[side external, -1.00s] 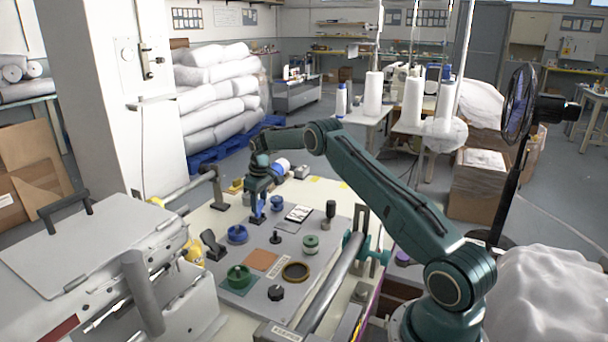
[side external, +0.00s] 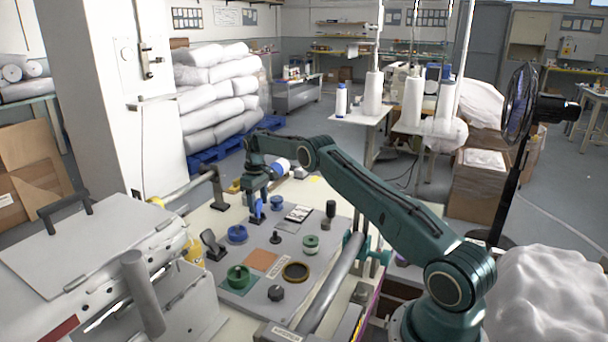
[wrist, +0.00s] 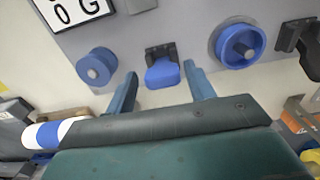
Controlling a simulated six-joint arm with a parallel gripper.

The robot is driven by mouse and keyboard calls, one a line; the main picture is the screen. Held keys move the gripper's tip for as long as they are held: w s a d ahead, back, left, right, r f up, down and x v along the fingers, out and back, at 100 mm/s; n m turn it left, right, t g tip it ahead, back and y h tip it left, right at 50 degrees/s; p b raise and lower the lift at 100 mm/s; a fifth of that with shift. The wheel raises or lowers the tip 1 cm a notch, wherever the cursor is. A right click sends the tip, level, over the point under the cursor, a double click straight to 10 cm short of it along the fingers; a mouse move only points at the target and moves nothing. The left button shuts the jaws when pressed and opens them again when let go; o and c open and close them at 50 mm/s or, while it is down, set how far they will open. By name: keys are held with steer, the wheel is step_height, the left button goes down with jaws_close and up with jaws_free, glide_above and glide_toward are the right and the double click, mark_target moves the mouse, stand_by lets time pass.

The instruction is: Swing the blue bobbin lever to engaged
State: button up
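The blue bobbin lever (wrist: 162,73) sits in a black bracket on the grey panel, near the panel's far edge. It also shows in the side external view (side external: 258,213), just under my gripper. My gripper (wrist: 160,80) is open, with one finger on each side of the lever's blue paddle and a gap visible on both sides. The paddle points toward my palm in the wrist view. In the side external view my gripper (side external: 257,204) points down over the lever. I cannot tell whether any finger touches it.
A blue spool (wrist: 97,67) and a round blue part (wrist: 240,46) flank the lever on the grey panel (side external: 237,292). A black lever (side external: 213,245) stands beyond the round part. A lettered plate (side external: 298,214), green spool (side external: 239,277) and dark knobs occupy the panel.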

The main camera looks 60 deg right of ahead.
mark_target(258, 199)
steer(key=shift+a+r, duration=0.15)
step_height(258, 199, up, 12)
stand_by(1.0)
steer(key=shift+d+f+m, duration=0.2)
steer(key=shift+d+m, duration=0.05)
steer(key=shift+m, duration=0.05)
steer(key=c, duration=1.2)
steer(key=d+m, duration=0.1)
steer(key=s+d+m+t, duration=0.1)
steer(key=m, duration=0.1)
steer(key=shift+f, duration=0.2)
jaws_close()
steer(key=s+a+f+m+t, duration=0.2)
steer(key=s+m+t, duration=0.2)
steer(key=s+m, duration=0.6)
steer(key=m, duration=0.4)
steer(key=shift+s+a, duration=0.2)
steer(key=shift+s, duration=0.05)
